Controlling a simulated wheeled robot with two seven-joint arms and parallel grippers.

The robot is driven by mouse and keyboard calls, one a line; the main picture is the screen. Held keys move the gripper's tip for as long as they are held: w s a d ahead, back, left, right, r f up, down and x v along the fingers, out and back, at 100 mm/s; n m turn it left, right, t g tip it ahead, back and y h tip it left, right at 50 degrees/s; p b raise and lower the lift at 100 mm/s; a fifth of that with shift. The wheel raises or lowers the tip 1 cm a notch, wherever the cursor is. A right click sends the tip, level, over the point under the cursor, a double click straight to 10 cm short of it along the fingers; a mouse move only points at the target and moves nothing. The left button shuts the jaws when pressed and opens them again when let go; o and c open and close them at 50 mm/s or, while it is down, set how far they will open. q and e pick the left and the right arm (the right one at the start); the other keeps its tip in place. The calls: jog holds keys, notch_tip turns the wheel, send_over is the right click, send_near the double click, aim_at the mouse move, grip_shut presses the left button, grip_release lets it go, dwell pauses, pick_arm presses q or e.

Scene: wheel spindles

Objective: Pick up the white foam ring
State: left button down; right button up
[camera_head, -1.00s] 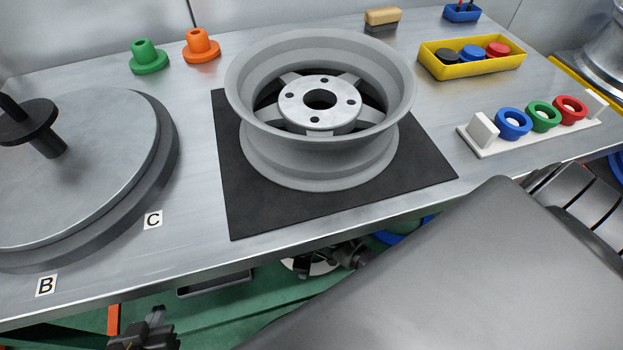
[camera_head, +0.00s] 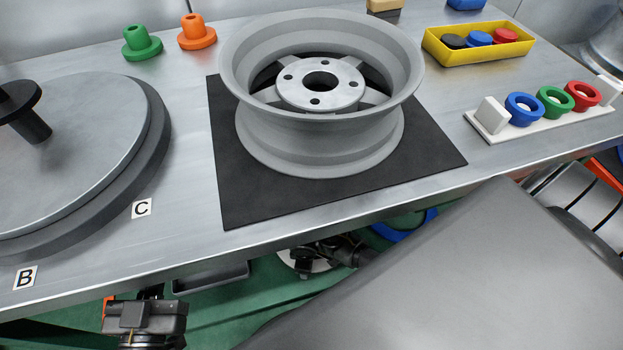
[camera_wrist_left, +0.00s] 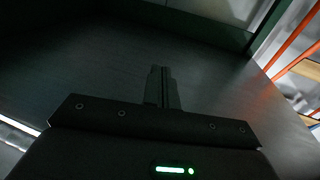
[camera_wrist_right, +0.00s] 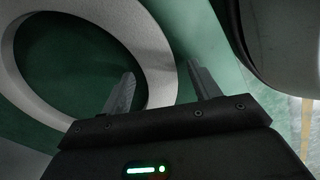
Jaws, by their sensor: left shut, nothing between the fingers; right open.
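The white foam ring (camera_wrist_right: 165,70) fills the left of the right wrist view, a wide band around a dark green hole. My right gripper (camera_wrist_right: 163,88) is open; one fingertip shows over the hole and the other outside the band, so the band lies between them in the picture. Whether they touch it cannot be told. In the head view, a small white part of what seems to be the ring (camera_head: 303,264) shows below the table edge beside dark gripper parts; the rest is hidden. My left gripper (camera_wrist_left: 161,75) is shut and empty; its dark body shows at the head view's lower left.
The metal table (camera_head: 185,125) carries a grey wheel rim (camera_head: 320,150) on a black mat (camera_head: 235,200). A round grey disc (camera_head: 85,130), a yellow bin (camera_head: 470,53) and a white ring holder (camera_head: 540,127) stand on it. A curved grey object (camera_wrist_right: 290,45) is close right of my right gripper.

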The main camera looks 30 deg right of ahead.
jog(key=shift+f, duration=0.2)
pick_arm(q)
jog(key=shift+s+d+r+t+h, duration=0.15)
jog(key=shift+d+r+t+h, duration=0.2)
jog(key=shift+r, duration=0.2)
jog(key=shift+a, duration=0.1)
pick_arm(e)
jog(key=shift+c, duration=0.3)
jog(key=c, duration=1)
